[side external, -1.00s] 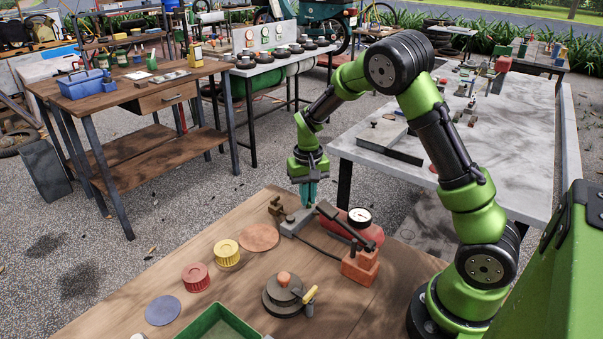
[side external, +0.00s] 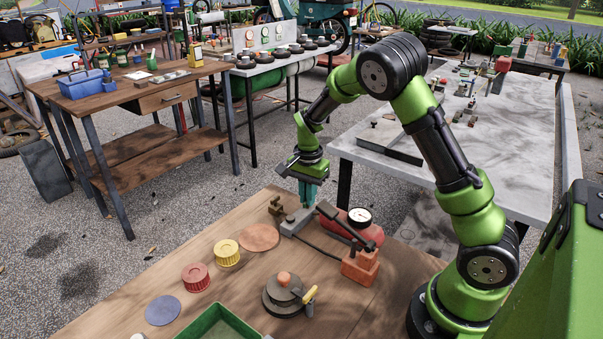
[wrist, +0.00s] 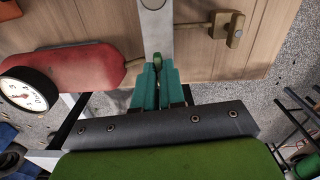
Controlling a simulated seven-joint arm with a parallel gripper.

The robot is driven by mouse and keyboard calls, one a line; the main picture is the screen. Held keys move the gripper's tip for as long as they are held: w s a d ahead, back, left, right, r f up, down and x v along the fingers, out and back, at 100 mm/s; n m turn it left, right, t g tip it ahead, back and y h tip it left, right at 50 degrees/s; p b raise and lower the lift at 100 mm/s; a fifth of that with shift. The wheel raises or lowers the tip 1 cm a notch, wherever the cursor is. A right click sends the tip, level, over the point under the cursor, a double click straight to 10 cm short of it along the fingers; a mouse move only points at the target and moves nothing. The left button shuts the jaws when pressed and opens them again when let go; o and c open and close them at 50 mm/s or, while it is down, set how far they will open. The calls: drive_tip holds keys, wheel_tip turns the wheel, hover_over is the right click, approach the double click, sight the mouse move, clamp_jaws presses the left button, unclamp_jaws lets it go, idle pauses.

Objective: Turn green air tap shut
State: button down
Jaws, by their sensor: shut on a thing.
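The green air tap (wrist: 157,59) shows as a small green handle between my fingertips in the wrist view. It sits by the end of a pale grey metal fitting (wrist: 157,25), which also shows on the bench in the side view (side external: 296,222). My gripper (wrist: 158,68) has teal fingers, and they are shut on the tap's handle. In the side view my gripper (side external: 307,202) points down over the fitting, and its fingers hide the handle.
A red tank (side external: 367,235) with a round gauge (side external: 359,217) stands close right of my gripper. A dark lever (side external: 343,227) and orange block (side external: 360,266) are nearby. A brass fitting (side external: 276,206) is just left. Yellow and red caps (side external: 196,277) lie further left.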

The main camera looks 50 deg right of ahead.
drive_tip(key=shift+m, duration=0.5)
drive_tip(key=c, duration=1.2)
unclamp_jaws()
wheel_tip(320, 180, up, 17)
